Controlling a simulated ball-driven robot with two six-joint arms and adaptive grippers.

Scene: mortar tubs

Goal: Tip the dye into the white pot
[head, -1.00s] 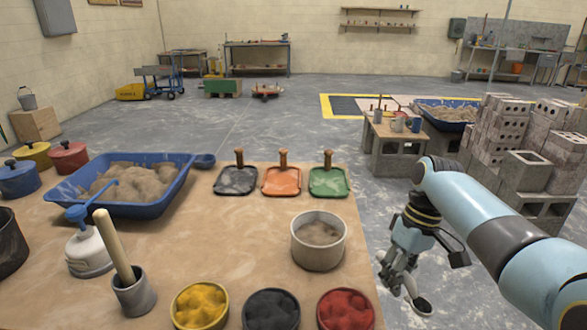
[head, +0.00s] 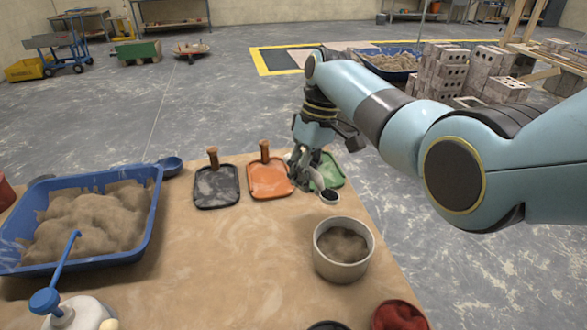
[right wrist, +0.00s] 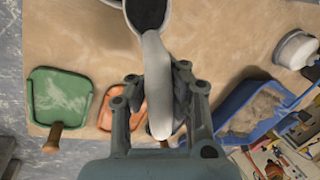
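The white pot (head: 340,268) stands on the board near its right edge, with grey-brown mix inside. My right gripper (head: 308,178) is shut on the pale handle of a small scoop (head: 329,197). The scoop's bowl holds dark dye and hangs in the air behind the pot, in front of the green tray. In the right wrist view the handle (right wrist: 156,85) lies between the fingers, and the bowl with black dye is at the top edge. A red dye bowl (head: 398,318) is cut off at the bottom. My left gripper is not in view.
A blue tub (head: 150,225) of sand is at left. Black (head: 217,188), orange (head: 270,183) and green (head: 334,172) trays line the back edge. A white bottle with a blue pump (head: 75,315) is at lower left. The board between tub and pot is clear.

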